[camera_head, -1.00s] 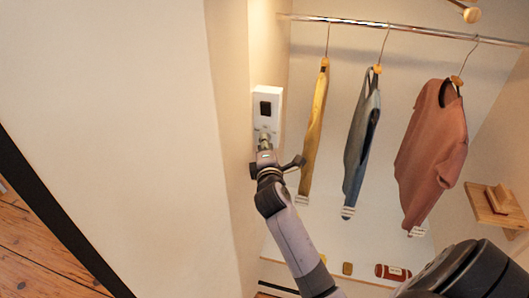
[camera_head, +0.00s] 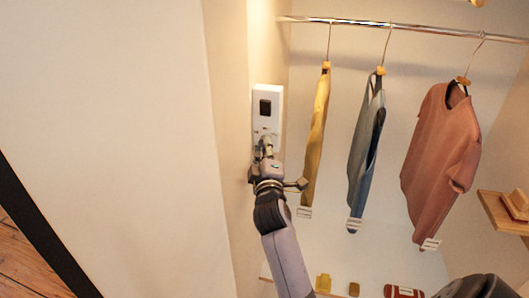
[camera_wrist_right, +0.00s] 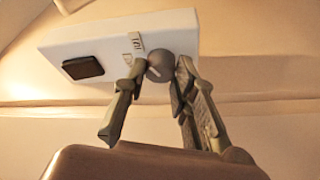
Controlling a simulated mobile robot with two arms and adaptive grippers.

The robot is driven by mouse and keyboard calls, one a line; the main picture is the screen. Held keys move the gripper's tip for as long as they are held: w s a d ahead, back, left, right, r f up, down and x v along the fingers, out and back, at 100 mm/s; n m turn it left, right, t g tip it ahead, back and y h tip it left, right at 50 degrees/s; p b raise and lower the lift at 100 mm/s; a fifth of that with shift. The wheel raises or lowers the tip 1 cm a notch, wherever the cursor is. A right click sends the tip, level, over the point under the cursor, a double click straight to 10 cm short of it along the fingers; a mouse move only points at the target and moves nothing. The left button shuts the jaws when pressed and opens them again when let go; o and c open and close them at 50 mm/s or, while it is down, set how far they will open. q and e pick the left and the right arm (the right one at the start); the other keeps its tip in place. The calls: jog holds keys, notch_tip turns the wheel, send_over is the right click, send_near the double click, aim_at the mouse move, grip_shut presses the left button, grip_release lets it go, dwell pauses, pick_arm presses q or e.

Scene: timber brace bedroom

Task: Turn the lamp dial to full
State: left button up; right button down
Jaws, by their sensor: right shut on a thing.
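The lamp control is a white wall box with a black panel (camera_head: 265,108). It is mounted on the narrow wall beside the wardrobe opening, and its body (camera_wrist_right: 110,45) fills the upper left of the right wrist view. The lamp dial (camera_wrist_right: 160,66) is a round grey knob with a light pointer line, near small printed marks. My right gripper (camera_wrist_right: 158,80) is shut on the dial, one finger on each side of it. In the head view my right gripper (camera_head: 266,152) covers most of the dial. The left gripper is not in view.
A yellow garment (camera_head: 316,135), a blue one (camera_head: 366,150) and a red shirt (camera_head: 440,155) hang from a rail (camera_head: 400,31) right of my arm. A wooden shelf (camera_head: 505,214) is at far right. The wall at left (camera_head: 110,130) is bare.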

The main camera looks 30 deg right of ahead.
jog(key=shift+f, duration=0.1)
jog(key=c, duration=1.6)
grip_release()
